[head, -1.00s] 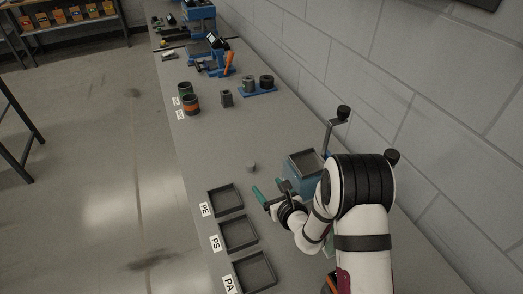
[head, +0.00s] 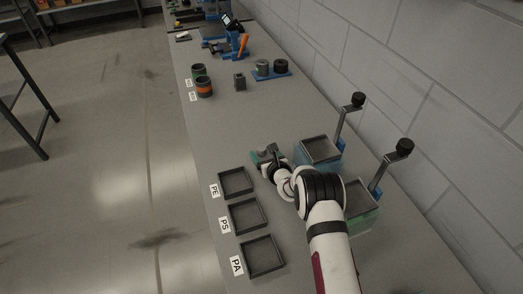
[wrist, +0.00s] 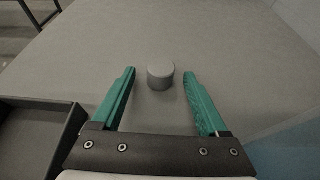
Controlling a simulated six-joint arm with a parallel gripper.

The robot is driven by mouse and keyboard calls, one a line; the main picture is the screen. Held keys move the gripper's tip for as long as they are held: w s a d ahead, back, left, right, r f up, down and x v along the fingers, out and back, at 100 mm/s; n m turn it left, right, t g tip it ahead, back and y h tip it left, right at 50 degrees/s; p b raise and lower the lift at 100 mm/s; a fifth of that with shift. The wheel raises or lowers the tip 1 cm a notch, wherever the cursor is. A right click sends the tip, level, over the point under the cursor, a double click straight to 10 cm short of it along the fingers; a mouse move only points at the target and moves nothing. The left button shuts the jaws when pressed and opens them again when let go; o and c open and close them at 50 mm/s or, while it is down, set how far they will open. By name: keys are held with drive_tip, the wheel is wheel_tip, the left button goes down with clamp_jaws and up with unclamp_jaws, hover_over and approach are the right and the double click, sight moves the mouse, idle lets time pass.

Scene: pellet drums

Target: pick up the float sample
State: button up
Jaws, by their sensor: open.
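The float sample (wrist: 161,75) looks like a small, plain grey cylinder standing upright on the bench in the wrist view. My gripper (wrist: 159,80) is open, its two teal fingers on either side of the sample near their tips. Bench shows between the sample and each finger, so neither seems to touch it. In the head view my gripper (head: 266,155) is low over the bench, and I cannot make out the sample there; the gripper seems to hide it.
Black trays labelled PE (head: 236,194), PS (head: 230,222) and PA (head: 246,262) line the bench's left edge. Two boxes with levers, one blue (head: 317,165) and one green (head: 371,217), stand to the right near the wall.

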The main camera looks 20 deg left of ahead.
clamp_jaws()
idle(0.5)
